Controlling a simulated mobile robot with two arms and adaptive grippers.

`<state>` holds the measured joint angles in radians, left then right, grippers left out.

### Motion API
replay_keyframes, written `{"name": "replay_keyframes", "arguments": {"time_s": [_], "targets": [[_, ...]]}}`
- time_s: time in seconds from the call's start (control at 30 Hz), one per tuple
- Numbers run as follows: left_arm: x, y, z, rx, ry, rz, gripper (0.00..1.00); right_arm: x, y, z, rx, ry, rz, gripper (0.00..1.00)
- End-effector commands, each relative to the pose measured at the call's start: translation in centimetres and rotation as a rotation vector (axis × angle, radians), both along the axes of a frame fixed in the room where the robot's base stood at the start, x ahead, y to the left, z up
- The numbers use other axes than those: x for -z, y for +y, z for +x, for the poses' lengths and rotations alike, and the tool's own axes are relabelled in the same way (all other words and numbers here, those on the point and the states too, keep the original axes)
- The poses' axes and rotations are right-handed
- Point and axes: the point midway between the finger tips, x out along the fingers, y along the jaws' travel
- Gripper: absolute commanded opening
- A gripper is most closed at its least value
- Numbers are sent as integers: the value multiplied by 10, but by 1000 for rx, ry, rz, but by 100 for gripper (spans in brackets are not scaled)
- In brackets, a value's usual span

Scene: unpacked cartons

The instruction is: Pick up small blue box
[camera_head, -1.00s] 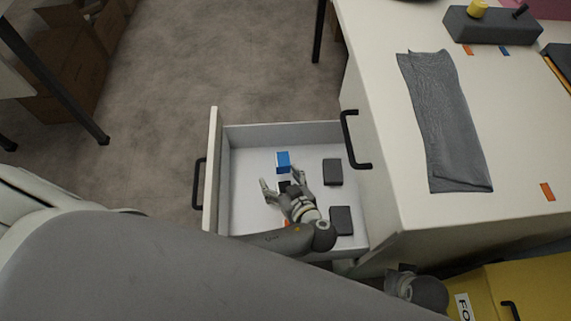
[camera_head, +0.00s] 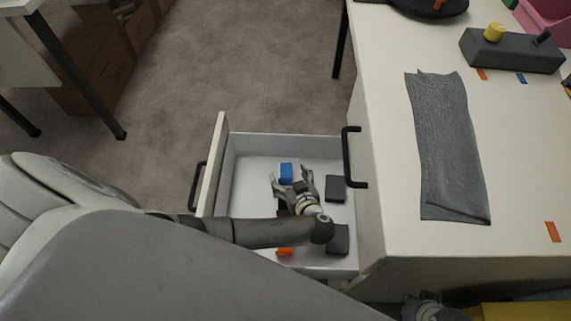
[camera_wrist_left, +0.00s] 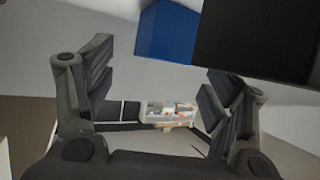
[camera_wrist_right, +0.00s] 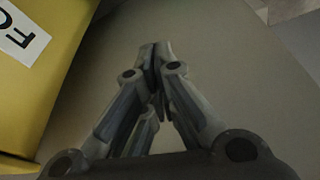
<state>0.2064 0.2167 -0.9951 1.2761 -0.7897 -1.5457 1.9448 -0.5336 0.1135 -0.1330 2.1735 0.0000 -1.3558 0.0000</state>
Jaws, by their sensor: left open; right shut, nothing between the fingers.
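The small blue box (camera_head: 286,173) lies in the open drawer (camera_head: 262,152), near the drawer's far side. My left gripper (camera_head: 293,182) is inside the drawer, open, with its fingers pointing at the box. In the left wrist view the blue box (camera_wrist_left: 167,32) shows at the top, apart from and beyond the open fingers (camera_wrist_left: 155,90). A dark block covers part of the upper right there. My right gripper (camera_wrist_right: 158,55) is shut and empty in the right wrist view, beside a yellow box.
Dark blocks (camera_head: 336,189) lie along the drawer's right side, and an orange object (camera_head: 285,252) lies near its front wall. The white cabinet top (camera_head: 390,150) carries a grey cloth (camera_head: 447,145) and a grey control box (camera_head: 512,50). Brown cartons (camera_head: 95,60) stand at the far left.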

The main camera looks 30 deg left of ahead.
Motion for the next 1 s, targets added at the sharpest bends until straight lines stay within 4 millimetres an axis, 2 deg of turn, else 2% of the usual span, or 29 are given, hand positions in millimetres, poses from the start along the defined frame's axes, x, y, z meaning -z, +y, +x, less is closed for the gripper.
{"name": "replay_keyframes", "arguments": {"time_s": [0.03, 0.2, 0.47, 0.57, 0.9, 1.0], "targets": [[4, 8, 6, -1, -3, 6, 76, -4, 0, 0, 0, -5, 0, 0], [13, 20, 16, 0, 0, 3, 76, -18, -1, -2, 1, -10, 0, 0], [14, 22, 18, 0, 0, 0, 76, -21, -1, -3, 2, -10, 0, 0], [14, 21, 18, 0, 0, 0, 66, -21, -1, -3, 2, -9, 0, 0], [14, 21, 18, 0, 1, 1, 23, -21, -1, -3, 2, -9, 0, 0], [14, 21, 18, 0, 0, 0, 23, -21, -1, -3, 2, -9, 0, 0]]}}
